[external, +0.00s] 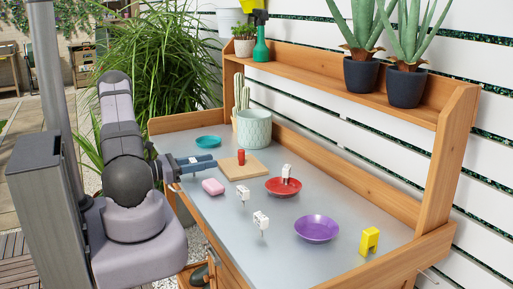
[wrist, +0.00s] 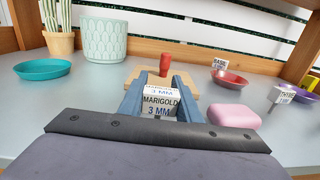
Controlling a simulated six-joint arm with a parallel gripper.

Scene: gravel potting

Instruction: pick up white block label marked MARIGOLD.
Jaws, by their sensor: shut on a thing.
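The white block label marked MARIGOLD 3 MM (wrist: 160,104) is between my gripper's two blue fingers in the wrist view, its printed face toward the camera. My gripper (wrist: 161,80) is shut on it. In the external view my gripper (external: 211,161) is over the left part of the bench, near the wooden board (external: 238,172), and the label cannot be made out there. Whether the label touches the bench is hidden.
A red cylinder (external: 240,157) stands on the board. A pink block (external: 213,187) lies just right of my gripper. Other white labels (external: 243,193) stand nearby, one in a red saucer (external: 273,190). A teal saucer (external: 208,141), green pot (external: 254,130) and purple saucer (external: 316,228) stand around.

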